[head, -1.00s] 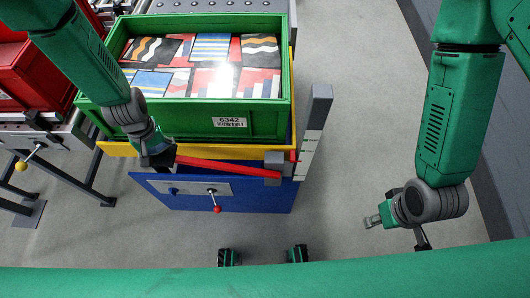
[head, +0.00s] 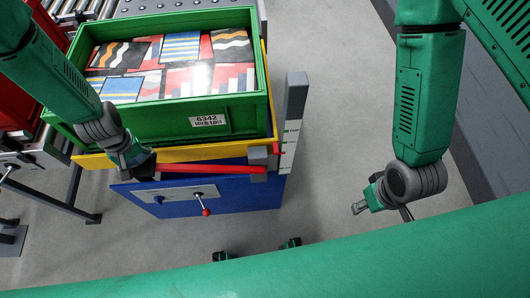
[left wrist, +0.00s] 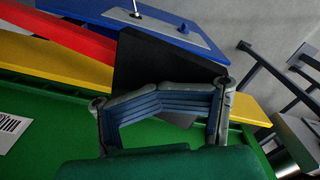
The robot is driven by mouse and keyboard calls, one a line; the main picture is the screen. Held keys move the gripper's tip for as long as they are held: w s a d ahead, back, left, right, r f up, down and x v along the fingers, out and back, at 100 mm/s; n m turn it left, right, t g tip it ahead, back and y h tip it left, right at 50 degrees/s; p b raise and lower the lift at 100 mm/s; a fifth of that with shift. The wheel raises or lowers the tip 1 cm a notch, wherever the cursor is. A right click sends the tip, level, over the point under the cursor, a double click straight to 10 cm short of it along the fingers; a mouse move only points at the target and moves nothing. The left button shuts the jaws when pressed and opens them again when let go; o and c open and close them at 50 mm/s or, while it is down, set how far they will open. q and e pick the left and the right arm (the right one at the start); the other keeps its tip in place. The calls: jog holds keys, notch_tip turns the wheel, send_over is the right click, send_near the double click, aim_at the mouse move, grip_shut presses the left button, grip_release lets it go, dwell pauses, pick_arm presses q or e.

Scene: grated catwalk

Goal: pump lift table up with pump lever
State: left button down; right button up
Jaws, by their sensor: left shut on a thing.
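The red pump lever (head: 210,169) runs nearly level across the front of the lift table, from my left gripper to a grey bracket (head: 258,156) at the right. It also shows in the left wrist view (left wrist: 62,36). My left gripper (head: 142,168) is shut on the lever's left end; the dark fingers hide the grip itself. The lift table has a yellow top (head: 92,160) and a blue base (head: 245,198). A green crate (head: 160,125) of patterned packages stands on it. My right gripper (head: 360,207) hangs free over the floor; its finger opening is unclear.
A small red-knobbed lever (head: 205,211) sticks out of a grey plate on the blue base. A grey post with a scale (head: 291,130) stands at the table's right. Conveyors and a red crate (head: 20,95) are at the left. The floor at right is clear.

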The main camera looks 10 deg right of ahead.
pick_arm(q)
notch_tip(320, 180, down, 20)
jog(key=d+b, duration=0.1)
jog(key=b, duration=1.3)
jog(key=r+p, duration=0.6)
jog(key=r, duration=0.2)
jog(key=r+p, duration=0.6)
jog(key=r, duration=0.1)
jog(key=r+p, duration=0.6)
jog(key=r, duration=0.2)
jog(key=shift+a+r, duration=0.25)
jog(key=shift+r, duration=0.05)
jog(key=shift+f, duration=0.1)
jog(key=shift+f, duration=0.1)
notch_tip(320, 180, down, 23)
jog(key=b, duration=1.7)
notch_tip(320, 180, up, 23)
jog(key=p, duration=1.7)
jog(key=shift+r+p, duration=0.2)
jog(key=shift+p, duration=0.1)
